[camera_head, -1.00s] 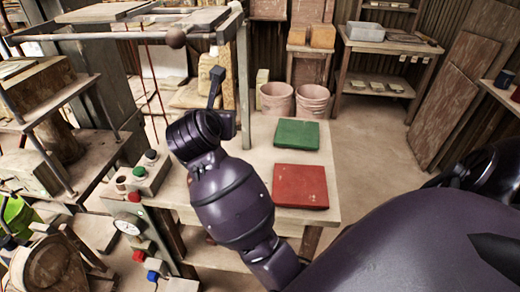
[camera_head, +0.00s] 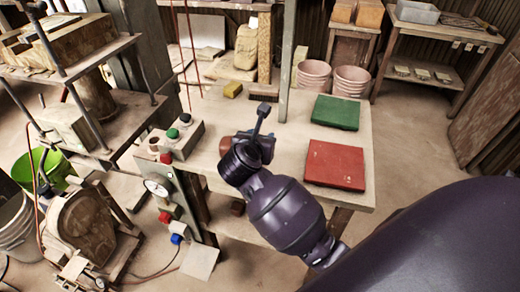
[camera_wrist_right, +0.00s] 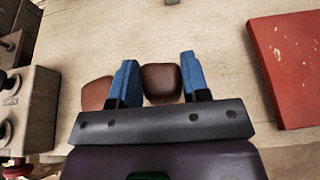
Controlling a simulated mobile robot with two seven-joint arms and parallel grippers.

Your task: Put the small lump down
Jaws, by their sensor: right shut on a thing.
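My right gripper (camera_wrist_right: 161,85) shows in the right wrist view with two blue fingers shut on a small brown lump (camera_wrist_right: 162,84). In the head view my right gripper (camera_head: 262,122) is over the worktable (camera_head: 215,105), left of the red tile. A second brown lump (camera_wrist_right: 96,93) lies on the table just left of the left finger, which hides part of it. I cannot tell whether the held lump touches the tabletop. My left gripper is not in view.
A red tile (camera_head: 335,165) and a green tile (camera_head: 335,112) lie on the right of the table. A button box (camera_head: 172,138) is on its left. A yellow block (camera_head: 232,90) is at the back, near a thin metal post (camera_head: 287,70). The table between is mostly bare.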

